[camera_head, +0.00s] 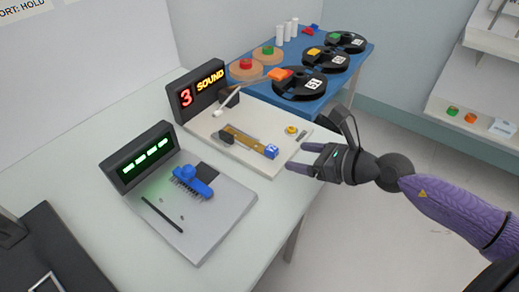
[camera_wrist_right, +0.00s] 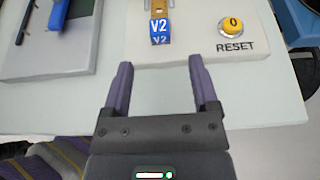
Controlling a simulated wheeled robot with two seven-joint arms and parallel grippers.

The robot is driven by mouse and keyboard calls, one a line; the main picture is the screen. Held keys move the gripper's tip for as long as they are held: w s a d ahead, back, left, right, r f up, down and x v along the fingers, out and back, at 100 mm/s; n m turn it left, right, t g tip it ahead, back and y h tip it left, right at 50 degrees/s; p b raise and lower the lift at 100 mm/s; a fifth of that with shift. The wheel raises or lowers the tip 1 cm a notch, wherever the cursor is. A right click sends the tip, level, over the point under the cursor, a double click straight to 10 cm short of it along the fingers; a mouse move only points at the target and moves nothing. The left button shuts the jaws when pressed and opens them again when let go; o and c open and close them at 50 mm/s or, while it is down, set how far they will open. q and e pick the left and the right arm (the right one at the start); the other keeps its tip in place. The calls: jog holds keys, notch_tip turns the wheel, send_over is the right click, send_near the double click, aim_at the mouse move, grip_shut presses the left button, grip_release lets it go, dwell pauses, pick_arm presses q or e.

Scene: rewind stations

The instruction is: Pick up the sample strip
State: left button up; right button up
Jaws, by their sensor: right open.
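A gold-brown strip (camera_head: 245,140) with a blue block marked V2 (camera_head: 271,151) at its near end lies on the pale board of the SOUND station; I take it as the sample strip. In the right wrist view the V2 block (camera_wrist_right: 160,31) is ahead of the fingertips, and only the strip's near end (camera_wrist_right: 157,5) shows. My right gripper (camera_head: 300,157) is open and empty, just off the board's right edge, pointing toward the block without touching it. In the wrist view its fingers (camera_wrist_right: 161,68) stand apart with bare table between them. My left gripper is not in view.
A yellow RESET button (camera_wrist_right: 232,24) sits right of the block. The SOUND display (camera_head: 203,90) reads 3. A grey board (camera_head: 215,222) holds a blue clamp-like part (camera_head: 192,181). Black reels (camera_head: 300,82) lie on a blue table (camera_head: 240,98) behind.

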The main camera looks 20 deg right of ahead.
aim_at(276, 152)
jog(key=b+x, duration=0.1)
jog(key=x, duration=0.4)
jog(key=shift+b, duration=0.35)
jog(key=shift+w+a+f, duration=0.15)
jog(key=shift+w+a, duration=0.1)
jog(key=shift+w, duration=0.2)
jog(key=shift+c, duration=0.3)
jog(key=c, duration=0.7)
grip_shut()
